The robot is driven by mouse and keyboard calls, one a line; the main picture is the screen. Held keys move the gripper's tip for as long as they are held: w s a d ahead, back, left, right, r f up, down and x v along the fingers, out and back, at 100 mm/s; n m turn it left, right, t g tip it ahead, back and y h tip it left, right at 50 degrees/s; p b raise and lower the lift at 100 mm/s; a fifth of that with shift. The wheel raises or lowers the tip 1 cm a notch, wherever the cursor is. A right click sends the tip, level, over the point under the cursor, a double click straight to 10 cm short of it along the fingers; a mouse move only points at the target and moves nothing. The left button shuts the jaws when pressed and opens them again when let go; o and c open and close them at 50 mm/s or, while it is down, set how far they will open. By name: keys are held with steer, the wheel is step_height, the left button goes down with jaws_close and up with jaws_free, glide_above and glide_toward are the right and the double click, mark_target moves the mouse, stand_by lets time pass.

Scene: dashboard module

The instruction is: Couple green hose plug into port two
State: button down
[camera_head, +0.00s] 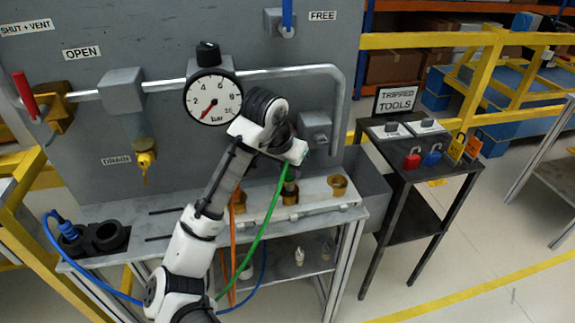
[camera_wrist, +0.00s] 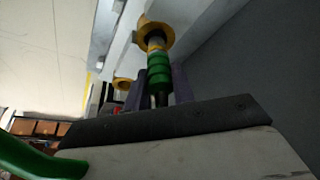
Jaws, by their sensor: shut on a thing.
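The green hose plug (camera_wrist: 158,74) is upright between the two fingers of my gripper (camera_wrist: 160,88) in the wrist view. My gripper is shut on it. The plug's metal tip lines up with a brass port ring (camera_wrist: 155,33) and meets or overlaps it in the picture; I cannot tell how deep it sits. In the head view my gripper (camera_head: 291,174) is just above the middle brass port (camera_head: 289,197); the plug itself is mostly hidden there. The green hose (camera_head: 262,229) hangs from it down to the left. No port number is readable.
Other brass ports stand left (camera_head: 238,201) and right (camera_head: 338,185) on the grey bench. An orange hose (camera_head: 233,250) hangs below. A blue plug (camera_head: 67,230) sits in a black holder (camera_head: 105,236). The pressure gauge (camera_head: 213,97) and pipe (camera_head: 290,70) are behind my arm.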

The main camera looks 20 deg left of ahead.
steer(key=shift+r+p, duration=2.2)
steer(key=shift+r, duration=0.5)
